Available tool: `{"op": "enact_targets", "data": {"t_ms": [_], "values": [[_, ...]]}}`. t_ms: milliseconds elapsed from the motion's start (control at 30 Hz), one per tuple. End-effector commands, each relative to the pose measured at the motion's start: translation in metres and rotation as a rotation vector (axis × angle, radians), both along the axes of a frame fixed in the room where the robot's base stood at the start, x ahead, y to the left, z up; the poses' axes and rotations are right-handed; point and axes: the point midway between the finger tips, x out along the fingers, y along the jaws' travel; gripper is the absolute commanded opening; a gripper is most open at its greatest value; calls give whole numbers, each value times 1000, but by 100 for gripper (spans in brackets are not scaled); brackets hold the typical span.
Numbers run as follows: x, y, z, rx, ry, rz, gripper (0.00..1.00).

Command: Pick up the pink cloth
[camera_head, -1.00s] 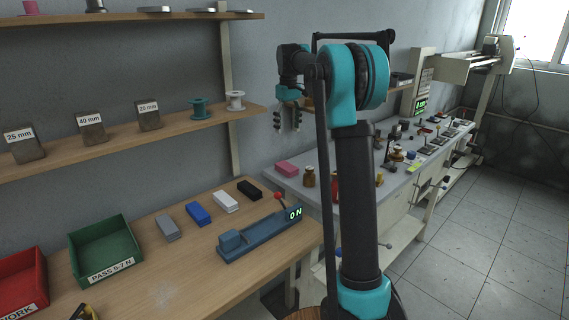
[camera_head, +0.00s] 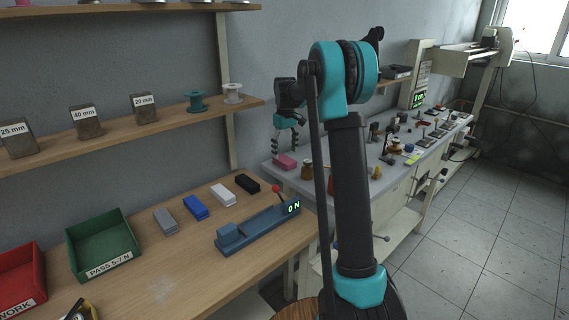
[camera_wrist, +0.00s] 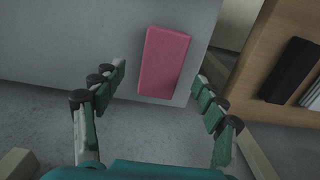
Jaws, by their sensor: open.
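The pink cloth (camera_head: 287,161) is a folded, block-like piece lying on the near left corner of the grey bench (camera_head: 318,182). In the wrist view the pink cloth (camera_wrist: 163,62) lies near the bench's edge, ahead of and between the fingers. My gripper (camera_head: 285,150) is open and empty, pointing down over the cloth. In the wrist view my gripper (camera_wrist: 158,76) has its two jointed fingers spread wide on either side of the cloth. I see no contact, and the exact height above the cloth is hard to tell.
The wooden table (camera_head: 165,285) at the left holds several blocks, including a black one (camera_head: 247,186), and a blue gauge (camera_head: 258,228) with a display. A shelf (camera_head: 130,134) runs above.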

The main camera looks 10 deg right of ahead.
Motion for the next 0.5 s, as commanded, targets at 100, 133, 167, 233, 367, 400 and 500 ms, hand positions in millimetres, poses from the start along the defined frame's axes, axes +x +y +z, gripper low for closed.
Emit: {"op": "enact_targets", "data": {"t_ms": [100, 133, 167, 233, 367, 400, 500], "values": [[1, 3, -19, 0, 0, 0, 72], [1, 3, -23, 0, 0, 0, 72], [1, 2, -27, 0, 0, 0, 72], [1, 2, -34, 0, 0, 0, 72], [1, 2, -40, 0, 0, 0, 72], [1, 2, -40, 0, 0, 0, 72], [1, 2, -40, 0, 0, 0, 72]]}}
